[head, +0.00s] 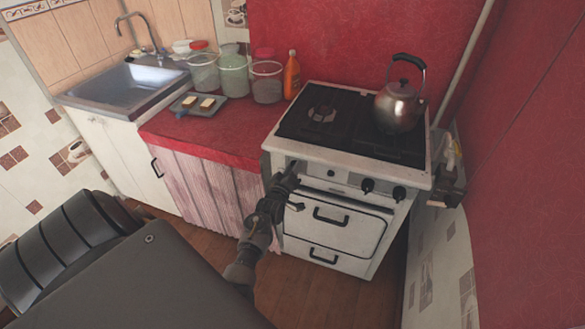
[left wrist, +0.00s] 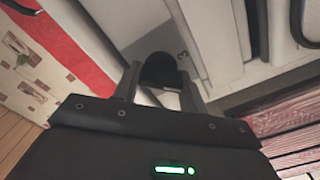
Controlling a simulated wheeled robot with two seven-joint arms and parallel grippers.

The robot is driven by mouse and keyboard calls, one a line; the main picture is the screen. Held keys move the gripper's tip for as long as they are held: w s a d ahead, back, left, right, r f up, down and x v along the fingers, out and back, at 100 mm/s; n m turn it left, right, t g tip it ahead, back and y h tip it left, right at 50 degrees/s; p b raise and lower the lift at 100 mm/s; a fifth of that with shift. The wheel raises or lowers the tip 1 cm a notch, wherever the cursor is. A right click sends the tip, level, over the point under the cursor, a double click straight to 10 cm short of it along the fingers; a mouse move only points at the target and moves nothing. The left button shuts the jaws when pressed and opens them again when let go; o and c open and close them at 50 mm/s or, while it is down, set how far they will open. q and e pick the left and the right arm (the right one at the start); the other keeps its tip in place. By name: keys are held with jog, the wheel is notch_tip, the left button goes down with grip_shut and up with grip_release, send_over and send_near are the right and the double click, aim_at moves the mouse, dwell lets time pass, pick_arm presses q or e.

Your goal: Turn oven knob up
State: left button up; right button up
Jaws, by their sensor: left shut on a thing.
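The white oven (head: 335,222) stands below a dark hob, with its door and lower drawer shut. My left gripper (head: 290,178) is at the left end of its front panel. In the left wrist view, the fingers of my left gripper (left wrist: 160,88) are on both sides of a round black oven knob (left wrist: 158,68) and shut on it. In the head view this knob is hidden by the gripper. My right gripper is not in view.
A metal kettle (head: 399,106) stands on the right rear of the hob. The oven door handle (head: 330,216) sticks out below the panel.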

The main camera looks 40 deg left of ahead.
pick_arm(q)
jog(key=n+p, duration=0.1)
jog(key=n, duration=0.3)
jog(key=shift+n, duration=0.3)
jog(key=shift+f+n+p, duration=0.1)
jog(key=shift+n+p, duration=0.45)
jog(key=shift+n, duration=1.35)
jog(key=o, duration=1)
jog(key=shift+a, duration=0.1)
